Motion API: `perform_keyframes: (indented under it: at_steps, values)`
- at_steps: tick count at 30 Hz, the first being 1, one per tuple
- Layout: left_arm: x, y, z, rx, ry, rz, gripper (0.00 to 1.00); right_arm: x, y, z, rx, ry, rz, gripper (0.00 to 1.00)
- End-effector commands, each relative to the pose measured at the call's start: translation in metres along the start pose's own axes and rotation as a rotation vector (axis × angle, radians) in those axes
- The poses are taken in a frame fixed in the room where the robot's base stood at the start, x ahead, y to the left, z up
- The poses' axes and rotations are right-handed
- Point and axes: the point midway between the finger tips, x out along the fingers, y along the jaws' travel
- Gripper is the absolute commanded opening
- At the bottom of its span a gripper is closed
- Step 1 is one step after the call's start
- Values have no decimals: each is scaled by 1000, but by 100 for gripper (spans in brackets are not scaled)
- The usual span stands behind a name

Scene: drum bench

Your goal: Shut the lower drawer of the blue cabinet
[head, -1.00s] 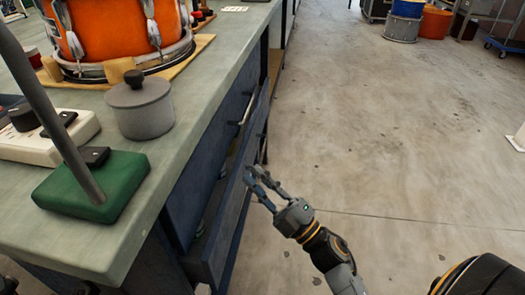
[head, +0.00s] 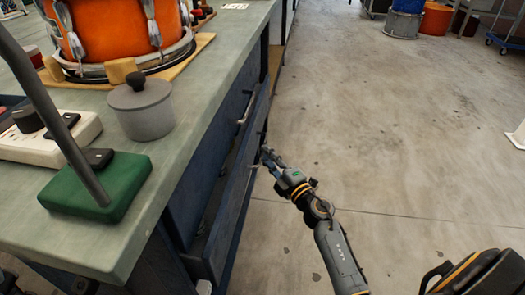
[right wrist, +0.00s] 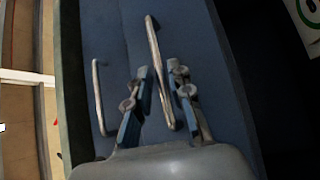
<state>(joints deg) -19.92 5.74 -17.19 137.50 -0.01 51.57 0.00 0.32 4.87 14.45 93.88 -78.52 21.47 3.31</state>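The blue cabinet (head: 193,195) is under the bench. Its lower drawer (head: 232,215) stands out from the cabinet front, with a dark gap behind its face. My right gripper (head: 266,158) is at the outer side of the drawer face. In the right wrist view the drawer's long bar handle (right wrist: 153,45) runs between the fingers of my right gripper (right wrist: 155,75). The fingers are apart, with a gap beside the bar; the bar is close to the right finger. A second handle (right wrist: 98,95) shows further left, on the cabinet's upper part.
The bench top (head: 190,110) carries an orange drum (head: 110,25), a grey lidded pot (head: 143,108), a green base with a rod (head: 120,190) and a white control box (head: 45,145).

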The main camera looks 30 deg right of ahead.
Motion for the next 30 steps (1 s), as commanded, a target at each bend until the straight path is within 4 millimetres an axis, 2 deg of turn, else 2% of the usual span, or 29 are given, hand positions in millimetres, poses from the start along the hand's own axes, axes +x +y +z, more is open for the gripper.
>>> perform_keyframes:
  at_steps: [3,6,17,20,30]
  values:
    - [-3,0,1,0,-1,0,40,16,0,0,1,0,1,20]
    - [-3,0,1,0,-1,0,40,24,0,0,-1,0,1,20]
    - [-4,0,1,0,-3,-1,40,28,0,0,1,1,0,20]
    - [-4,0,1,0,-4,-1,40,28,0,0,1,1,0,0]
    - [-4,0,1,0,-5,-2,40,30,-1,-3,1,2,0,0]
